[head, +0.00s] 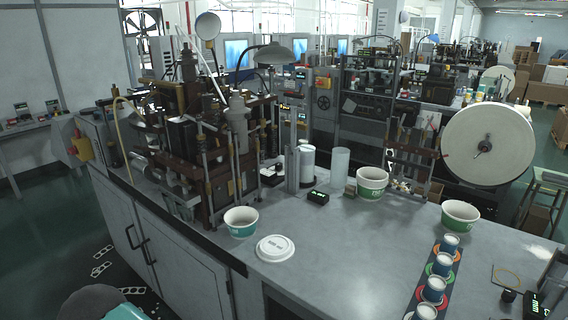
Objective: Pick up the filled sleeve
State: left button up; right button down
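A translucent pale cylinder (340,167), sleeve-like, stands upright near the back edge of the grey worktop (340,245). Left of it, a white cylinder (307,163) stands upright beside grey upright posts (292,168). I cannot tell for certain which of them is the filled sleeve, or what the translucent one holds. Neither of my grippers is in view.
White-and-green cups (241,222) (372,184) (460,216) stand on the worktop. A white lid (275,248) lies near its front edge. A strip (440,283) holds small blue cups at right. A brown forming machine (200,140) fills the left. The middle is clear.

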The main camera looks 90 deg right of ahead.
aim_at(308, 151)
jog(key=i, duration=1.3)
jog(key=u, duration=0.6)
jog(key=i, duration=0.35)
jog(key=z, duration=2)
jog(key=i, duration=0.15)
jog(key=z, duration=2.4)
jog(key=k, duration=0.5)
jog(key=z, duration=0.75)
jog(key=i, duration=0.6)
jog(key=u, duration=0.7)
